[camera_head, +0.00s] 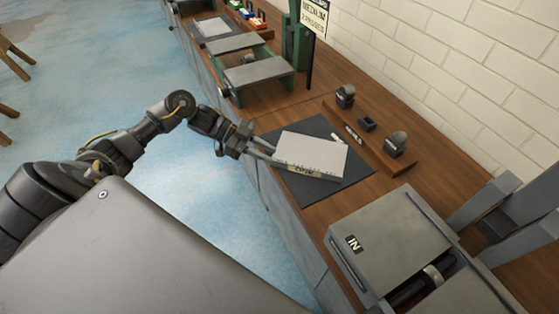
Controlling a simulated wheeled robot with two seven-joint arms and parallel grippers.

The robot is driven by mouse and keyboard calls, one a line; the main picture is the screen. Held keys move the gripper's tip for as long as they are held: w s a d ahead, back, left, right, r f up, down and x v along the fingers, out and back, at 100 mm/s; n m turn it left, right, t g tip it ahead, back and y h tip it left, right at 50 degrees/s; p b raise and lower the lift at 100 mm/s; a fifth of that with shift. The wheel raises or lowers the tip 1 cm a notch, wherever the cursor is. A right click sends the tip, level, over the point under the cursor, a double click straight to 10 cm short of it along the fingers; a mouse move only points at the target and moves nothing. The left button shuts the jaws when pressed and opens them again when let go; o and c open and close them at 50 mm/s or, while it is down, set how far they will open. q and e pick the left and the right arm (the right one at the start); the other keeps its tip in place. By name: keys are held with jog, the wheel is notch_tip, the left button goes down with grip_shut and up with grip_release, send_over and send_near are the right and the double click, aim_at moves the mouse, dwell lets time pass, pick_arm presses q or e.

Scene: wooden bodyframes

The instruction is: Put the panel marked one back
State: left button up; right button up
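A pale, flat rectangular piece (312,150) lies on or just above a dark mat (345,182) on the wooden bench. Small dark markings run along its near edge, too small to read, so I cannot tell whether it is the panel marked one. My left gripper (264,152) is at its left edge, with the fingers pointing right toward it. I cannot tell whether the fingers are closed on that edge. My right gripper is not in view.
A grey box marked "IN" (385,240) stands at the lower right. Dark small items (345,96) sit on a wooden strip behind the mat. A green-framed machine (258,72) stands farther back. A brick wall (470,70) bounds the bench.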

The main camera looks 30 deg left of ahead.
pick_arm(q)
jog(key=shift+b+v, duration=0.5)
jog(key=shift+v, duration=2.15)
